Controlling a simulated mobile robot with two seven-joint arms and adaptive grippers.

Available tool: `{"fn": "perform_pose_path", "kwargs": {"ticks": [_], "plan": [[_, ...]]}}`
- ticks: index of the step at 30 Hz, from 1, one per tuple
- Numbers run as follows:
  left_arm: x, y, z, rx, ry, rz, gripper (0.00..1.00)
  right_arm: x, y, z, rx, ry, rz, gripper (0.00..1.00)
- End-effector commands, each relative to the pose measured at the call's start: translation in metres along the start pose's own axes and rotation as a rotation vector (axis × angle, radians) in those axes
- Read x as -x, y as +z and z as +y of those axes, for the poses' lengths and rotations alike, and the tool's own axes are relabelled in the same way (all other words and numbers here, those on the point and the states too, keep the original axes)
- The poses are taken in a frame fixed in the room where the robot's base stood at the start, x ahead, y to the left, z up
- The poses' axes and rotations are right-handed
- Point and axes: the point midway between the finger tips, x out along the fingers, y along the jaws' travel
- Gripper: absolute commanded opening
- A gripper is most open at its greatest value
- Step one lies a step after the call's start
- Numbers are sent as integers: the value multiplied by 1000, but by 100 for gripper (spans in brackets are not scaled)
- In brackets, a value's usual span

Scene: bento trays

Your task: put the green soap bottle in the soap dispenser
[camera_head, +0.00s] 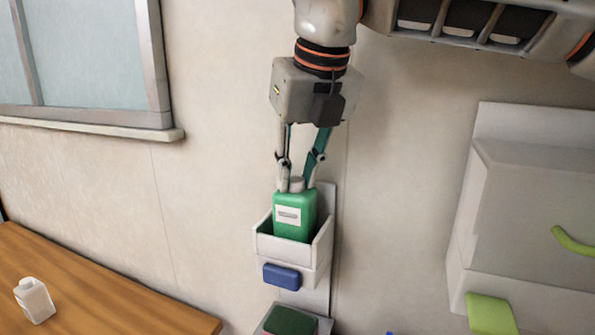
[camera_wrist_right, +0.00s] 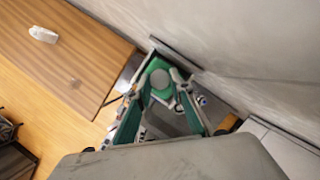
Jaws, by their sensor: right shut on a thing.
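The green soap bottle (camera_head: 294,224) with a white label and grey cap stands upright in the open top of the white soap dispenser (camera_head: 284,251) on the wall. Its lower part is hidden behind the dispenser's front wall. My right gripper (camera_head: 296,187) comes down from above and is shut on the bottle's top, around the cap. In the right wrist view the bottle (camera_wrist_right: 163,78) shows between the two fingers of the right gripper (camera_wrist_right: 168,90). I cannot tell whether the bottle rests on the dispenser's floor. My left gripper is in neither view.
The dispenser has a blue button (camera_head: 282,277) on its front. A wooden table (camera_head: 90,295) at the lower left carries a white bottle (camera_head: 35,300). A white wall unit (camera_head: 525,215) with green parts is at the right. Wall space between is clear.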

Motion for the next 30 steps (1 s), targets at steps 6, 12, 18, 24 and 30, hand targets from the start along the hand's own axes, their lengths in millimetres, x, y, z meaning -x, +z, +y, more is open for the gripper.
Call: {"fn": "perform_pose_path", "kwargs": {"ticks": [6, 12, 18, 24, 30], "plan": [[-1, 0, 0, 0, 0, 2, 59, -2, -1, 0, 0, 0, 1, 38], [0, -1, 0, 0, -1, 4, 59, -3, -1, 0, 0, -1, 2, 38], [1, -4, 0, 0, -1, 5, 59, 6, 1, 0, 0, -1, 0, 38], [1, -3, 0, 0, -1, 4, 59, 41, 1, 0, -1, -1, -4, 38], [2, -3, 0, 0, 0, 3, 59, 83, 1, 0, -2, -1, -3, 38]]}}
